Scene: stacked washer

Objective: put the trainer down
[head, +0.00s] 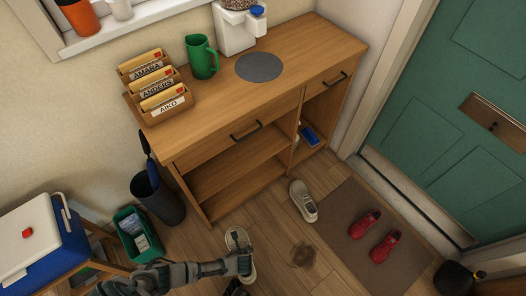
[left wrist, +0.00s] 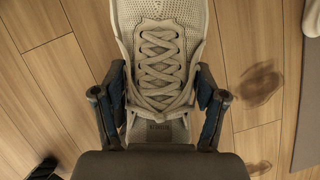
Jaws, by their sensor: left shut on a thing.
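A light beige laced trainer (head: 235,238) is at my left gripper (head: 243,264), in front of the shelf unit. In the left wrist view the trainer (left wrist: 160,45) points away from me, laces up. The left gripper's fingers (left wrist: 160,98) are shut on its two sides near the heel end. I cannot tell whether its sole touches the floor. A matching trainer (head: 303,201) stands on the floor to the right, beside the mat. My right gripper is not in view.
A brown mat (head: 335,215) with red shoes (head: 376,236) lies before the green door (head: 440,130). A green bin (head: 138,234) and dark umbrella stand (head: 160,200) are left. A dark stain (head: 303,255) marks the floor.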

